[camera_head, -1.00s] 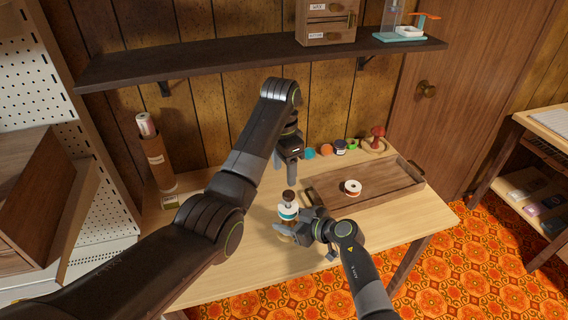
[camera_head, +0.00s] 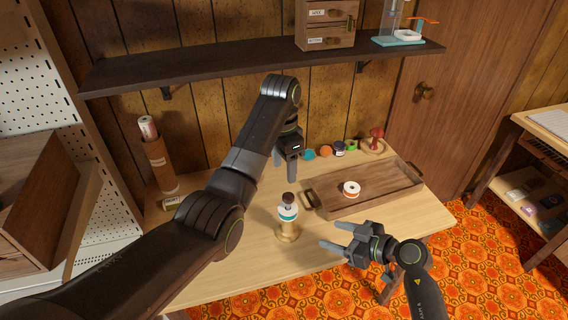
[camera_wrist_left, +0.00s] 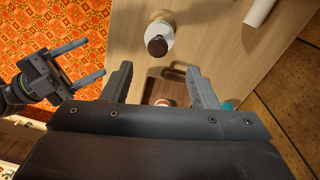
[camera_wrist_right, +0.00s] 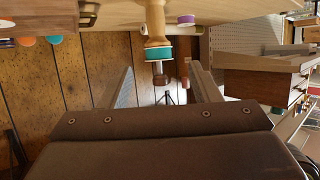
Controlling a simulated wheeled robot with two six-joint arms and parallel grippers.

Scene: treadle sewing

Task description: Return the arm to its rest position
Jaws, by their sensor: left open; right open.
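My left gripper (camera_head: 287,160) is open and empty above the table, behind the spool stand. My right gripper (camera_head: 336,240) is open and empty at the table's front edge, to the right of the stand and apart from it. The wooden spool stand (camera_head: 287,233) is upright on the table. It carries a white and teal spool (camera_head: 288,213) with a dark brown knob (camera_head: 289,198) on top. The knob also shows in the left wrist view (camera_wrist_left: 157,46). The stand and teal spool (camera_wrist_right: 158,54) appear upside down between the right fingers in the right wrist view.
A wooden tray (camera_head: 385,192) holds a white and red spool (camera_head: 351,188). Several small coloured items and a red pincushion (camera_head: 376,134) line the table's back. A dark shelf (camera_head: 240,62) hangs above. A cardboard tube (camera_head: 158,165) stands at left.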

